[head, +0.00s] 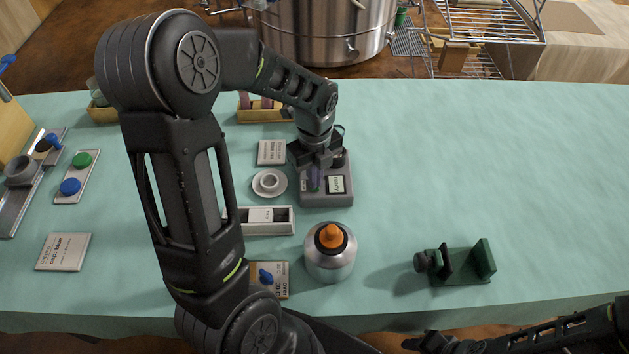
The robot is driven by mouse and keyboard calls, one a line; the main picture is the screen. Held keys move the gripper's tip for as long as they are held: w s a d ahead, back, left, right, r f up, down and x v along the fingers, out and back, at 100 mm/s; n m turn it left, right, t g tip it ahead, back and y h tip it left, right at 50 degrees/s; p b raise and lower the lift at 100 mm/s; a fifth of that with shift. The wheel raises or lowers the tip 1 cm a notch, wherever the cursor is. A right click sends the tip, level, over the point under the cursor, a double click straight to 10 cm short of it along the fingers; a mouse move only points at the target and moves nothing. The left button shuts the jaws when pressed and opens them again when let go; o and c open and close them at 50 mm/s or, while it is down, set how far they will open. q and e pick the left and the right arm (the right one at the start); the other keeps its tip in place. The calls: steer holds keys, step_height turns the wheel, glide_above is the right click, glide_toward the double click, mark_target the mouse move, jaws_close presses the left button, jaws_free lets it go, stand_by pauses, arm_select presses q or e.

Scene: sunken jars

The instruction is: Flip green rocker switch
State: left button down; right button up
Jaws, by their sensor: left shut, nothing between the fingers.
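My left gripper (315,170) reaches down over a grey box (327,200) near the middle of the table. Its fingers are shut with nothing between them, low over the box top or touching it; I cannot tell which. The box has a small dark-framed label (335,184) and a purple part beside the fingertips. I cannot make out a green rocker on the box; the gripper covers part of its top. A round green button (82,159) sits above a blue one on a plate at the left. My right gripper (435,343) is low at the bottom edge, its fingers unclear.
A silver bottle with an orange cap (331,236) stands in front of the box. A white saucer-like piece (269,182) and a grey tray (286,220) lie to the left. A green clamp-like fixture (462,265) stands at the right front. The table's right back is clear.

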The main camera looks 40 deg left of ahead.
arm_select(q)
steer(key=shift+f, duration=0.15)
steer(key=shift+r+p, duration=2.8)
steer(key=shift+r, duration=0.75)
